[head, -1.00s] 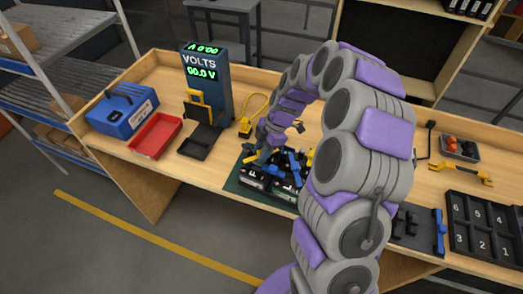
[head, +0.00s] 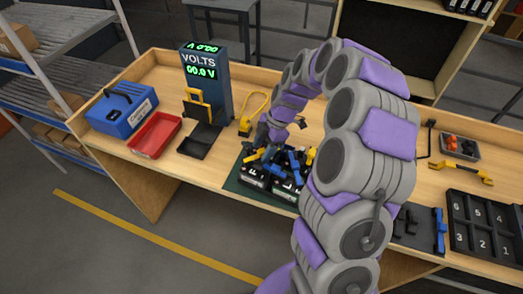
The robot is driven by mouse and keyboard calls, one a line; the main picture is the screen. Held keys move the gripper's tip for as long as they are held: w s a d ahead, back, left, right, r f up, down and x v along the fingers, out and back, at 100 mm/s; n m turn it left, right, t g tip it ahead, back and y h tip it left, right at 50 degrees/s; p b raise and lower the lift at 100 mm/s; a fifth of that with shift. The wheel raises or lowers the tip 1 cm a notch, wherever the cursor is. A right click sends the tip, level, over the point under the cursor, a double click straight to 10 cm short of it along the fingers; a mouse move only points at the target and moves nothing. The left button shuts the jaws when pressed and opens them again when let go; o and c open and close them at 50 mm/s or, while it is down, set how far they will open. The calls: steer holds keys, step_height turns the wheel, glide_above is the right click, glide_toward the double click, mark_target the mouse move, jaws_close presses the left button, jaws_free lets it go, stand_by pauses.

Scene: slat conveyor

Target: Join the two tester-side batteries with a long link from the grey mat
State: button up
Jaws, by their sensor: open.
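Several black batteries (head: 253,178) with white-marked fronts stand close together on a dark green mat (head: 233,184) at the bench's front middle. Blue and yellow parts crowd their tops; I cannot tell which are links, caps or terminals. My gripper (head: 265,150) is open, just above the left, tester-side part of this group. Its fingertips are small and hard to separate from the blue parts; I cannot tell whether they touch anything. The grey mat (head: 412,241) lies at the right, partly behind my arm, with a blue long link (head: 439,231) and dark pieces on it.
The tester (head: 205,85) reads 00.0 V at the back left. A red tray (head: 155,135), black tray (head: 199,141) and blue case (head: 121,108) stand left. A numbered black rack (head: 484,226), yellow tool (head: 461,172) and small grey bin (head: 459,147) are right. My arm hides the bench's middle right.

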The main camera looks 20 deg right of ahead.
steer(key=v, duration=1.5)
steer(key=shift+d+r+p, duration=0.25)
steer(key=shift+r+p, duration=0.1)
steer(key=shift+p, duration=0.1)
steer(key=shift+s, duration=0.15)
steer(key=s+a+r+m+h+b, duration=0.1)
steer(key=s+a+m, duration=0.35)
steer(key=s, duration=0.45)
steer(key=s+a+r+m+h+b, duration=0.1)
steer(key=s+a+m, duration=0.35)
steer(key=s, duration=0.35)
steer(key=s+f+m+h+b, duration=0.1)
steer(key=s+f+m, duration=0.2)
steer(key=s, duration=0.6)
steer(key=s+f+m+g+h+b, duration=0.1)
steer(key=s+f+m, duration=0.2)
steer(key=s+m, duration=0.4)
steer(key=shift+s+d+m, duration=0.4)
steer(key=shift+s+d, duration=0.05)
steer(key=shift+s, duration=0.55)
